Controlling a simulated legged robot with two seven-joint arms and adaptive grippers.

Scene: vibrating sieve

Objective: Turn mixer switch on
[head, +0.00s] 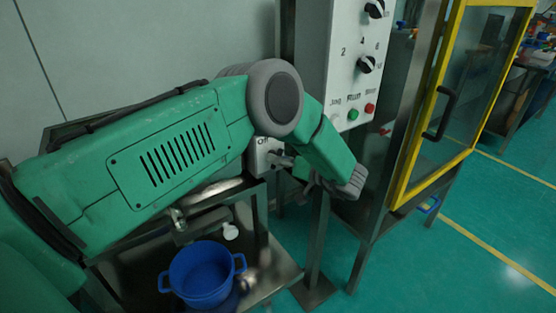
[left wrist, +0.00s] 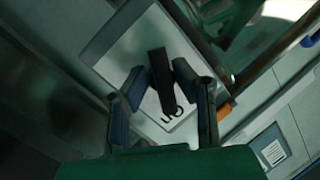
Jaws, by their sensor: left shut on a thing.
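The mixer switch is a black lever knob (left wrist: 162,80) on a pale square plate (left wrist: 112,58) in the left wrist view. One end of the knob reaches close to dark lettering on the plate. My left gripper (left wrist: 160,76) has one finger on each side of the knob and is shut on it. In the head view the switch box (head: 257,157) is a small light box below the tall panel, partly hidden by my left arm. My left gripper (head: 285,164) is at its right side, and the knob is hard to make out there. My right gripper is not in view.
A tall control panel (head: 345,90) with black dials and green and red buttons rises behind my left wrist. A yellow-framed door (head: 402,165) with a black handle is to its right. A blue pot (head: 200,276) sits on a metal stand (head: 275,283) below my arm.

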